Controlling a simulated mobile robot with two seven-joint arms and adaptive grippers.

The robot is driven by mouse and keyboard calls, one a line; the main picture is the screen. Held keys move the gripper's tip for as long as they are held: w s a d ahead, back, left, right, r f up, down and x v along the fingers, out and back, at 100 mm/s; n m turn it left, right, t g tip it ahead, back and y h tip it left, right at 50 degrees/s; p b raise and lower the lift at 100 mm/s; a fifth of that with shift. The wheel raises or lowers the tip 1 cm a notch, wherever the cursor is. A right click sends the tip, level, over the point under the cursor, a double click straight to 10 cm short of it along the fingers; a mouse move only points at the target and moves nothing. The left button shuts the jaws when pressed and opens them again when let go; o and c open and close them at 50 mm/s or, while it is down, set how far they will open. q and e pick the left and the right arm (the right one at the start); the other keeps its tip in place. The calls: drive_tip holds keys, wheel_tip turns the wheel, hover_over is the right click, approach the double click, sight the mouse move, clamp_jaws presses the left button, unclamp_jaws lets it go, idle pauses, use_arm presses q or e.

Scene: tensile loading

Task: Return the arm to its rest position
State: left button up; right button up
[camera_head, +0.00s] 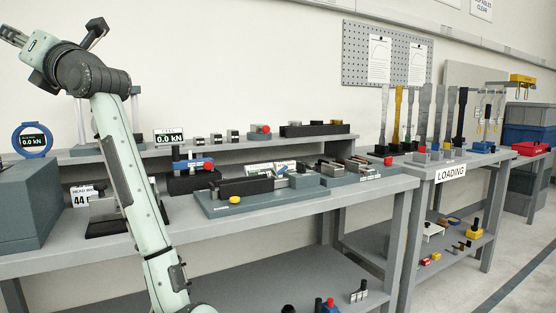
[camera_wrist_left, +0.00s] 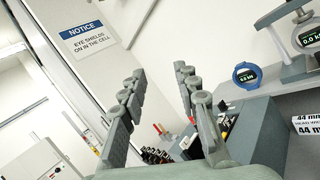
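My left arm (camera_head: 118,150) rises from the bottom of the head view and bends at a dark joint high on the left. My left gripper (camera_head: 12,35) is at the upper left edge of that view, well above the benches. In the left wrist view its two grey fingers (camera_wrist_left: 158,78) stand apart with nothing between them, so it is open and empty. My right gripper is in neither view.
A grey workbench (camera_head: 372,194) holds a green-grey fixture plate (camera_head: 215,208), a blue round gauge (camera_head: 33,140) and a force readout (camera_head: 168,137). Right of it stands a loading bench (camera_head: 480,160) with upright specimens. The wrist view shows a notice sign (camera_wrist_left: 88,40).

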use_arm(q)
drive_tip(key=w+d+f+m+t+h, duration=0.5)
drive_tip(key=d+f+m+t+h, duration=0.3)
drive_tip(key=m, duration=0.7)
drive_tip(key=w+d+f+m+t+h, duration=0.4)
drive_tip(key=d+f+m+t+h, duration=0.45)
drive_tip(key=m, duration=0.75)
drive_tip(key=w+d+f+m+g+h, duration=0.1)
drive_tip(key=d+f+m+g+h, duration=0.3)
drive_tip(key=f, duration=0.9)
drive_tip(key=d+f+m+g+h, duration=0.1)
drive_tip(key=d+f+m+h, duration=0.4)
drive_tip(key=f, duration=0.9)
drive_tip(key=s+f+m+g+y, duration=0.15)
drive_tip(key=s+f+g, duration=0.45)
drive_tip(key=f, duration=0.8)
drive_tip(key=s+f+m+g+y, duration=0.1)
drive_tip(key=s+f+m+g, duration=0.2)
drive_tip(key=s+f, duration=0.75)
drive_tip(key=s+a+f+g+y, duration=0.2)
drive_tip(key=s+a+f+g, duration=0.1)
drive_tip(key=s+f, duration=0.5)
drive_tip(key=s+a+f+m+g+y, duration=0.1)
drive_tip(key=s+a+f+g, duration=0.2)
drive_tip(key=s+f, duration=0.5)
drive_tip(key=s+g, duration=0.1)
drive_tip(key=s, duration=0.1)
drive_tip(key=shift+s+y, duration=0.35)
drive_tip(key=shift+y, duration=0.05)
